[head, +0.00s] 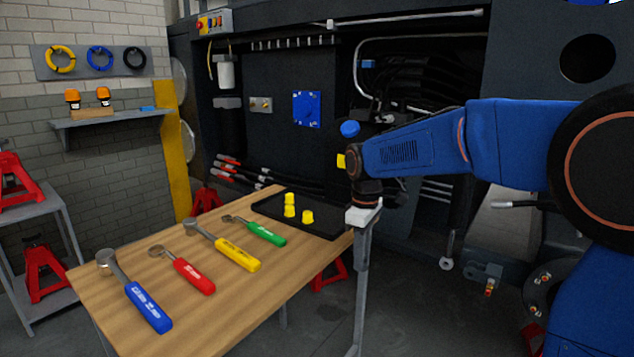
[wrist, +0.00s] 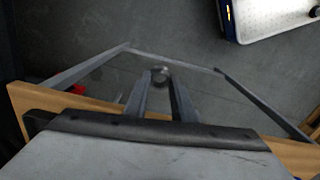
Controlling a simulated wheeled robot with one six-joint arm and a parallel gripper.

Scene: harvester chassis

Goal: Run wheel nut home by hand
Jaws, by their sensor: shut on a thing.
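In the wrist view my gripper (wrist: 160,88) is shut on a small round grey metal piece, which looks like the wheel nut (wrist: 160,74). The nut sits at the fingertips, above the floor beyond the bench edge. In the head view my gripper (head: 364,216) hangs downward at the right end of the bench; the nut cannot be made out there. A dark round hub (head: 543,290) with several small orange-and-white marks shows at the lower right, partly hidden by my blue arm. It is well apart from my gripper. I cannot tell which stud is bare.
A wooden bench (head: 120,265) holds several coloured-handled wrenches and a black tray (head: 330,229) with yellow caps (head: 307,217). The dark chassis (head: 262,150) stands behind. Red stands (head: 42,268) are at left. Bare floor (head: 410,310) lies right of the bench.

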